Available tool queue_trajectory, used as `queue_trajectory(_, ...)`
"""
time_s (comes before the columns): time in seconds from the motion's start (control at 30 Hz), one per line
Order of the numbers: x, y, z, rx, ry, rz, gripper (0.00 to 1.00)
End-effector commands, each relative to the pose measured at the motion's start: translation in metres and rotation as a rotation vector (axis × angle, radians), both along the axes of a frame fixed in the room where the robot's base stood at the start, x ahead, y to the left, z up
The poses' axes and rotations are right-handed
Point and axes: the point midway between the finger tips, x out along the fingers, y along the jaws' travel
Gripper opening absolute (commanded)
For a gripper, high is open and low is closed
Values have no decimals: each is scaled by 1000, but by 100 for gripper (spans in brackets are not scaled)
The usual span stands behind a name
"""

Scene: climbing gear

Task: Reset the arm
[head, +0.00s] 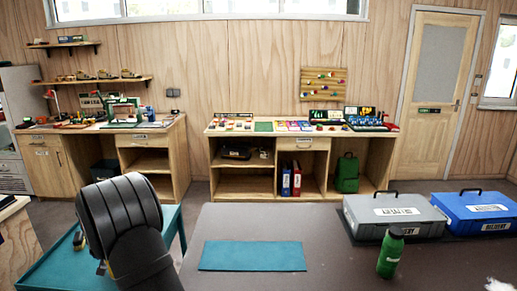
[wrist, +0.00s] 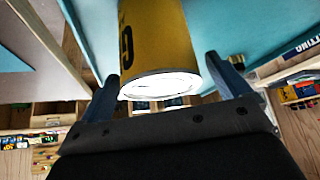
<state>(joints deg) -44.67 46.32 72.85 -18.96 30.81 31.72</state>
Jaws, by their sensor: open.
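My gripper (wrist: 160,68) is open in the wrist view, with one dark finger on each side of a yellow can. The yellow can (wrist: 155,40) has black lettering and a pale round end facing the camera. Its near end lies between the fingers or just beyond them; I cannot tell whether either finger touches it. A teal surface shows behind it. In the head view my black arm (head: 122,215) reaches over the teal table (head: 40,265) at the lower left and hides most of the gripper.
A dark table (head: 330,240) holds a teal mat (head: 252,256), a green bottle (head: 391,253), a grey case (head: 393,215) and a blue case (head: 480,215). Wooden workbenches with gear line the back wall. The table between the mat and the bottle is clear.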

Motion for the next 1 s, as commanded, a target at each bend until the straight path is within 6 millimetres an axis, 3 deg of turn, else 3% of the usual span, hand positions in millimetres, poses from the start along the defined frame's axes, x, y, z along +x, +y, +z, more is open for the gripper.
queue_trajectory(0.17,11,6,-21,0,-1,0,94)
queue_trajectory(0.3,11,6,2,3,-3,0,94)
queue_trajectory(0.47,11,6,10,0,-1,1,94)
queue_trajectory(0.83,10,6,10,0,0,1,94)
queue_trajectory(1.0,10,5,-1,-1,1,1,94)
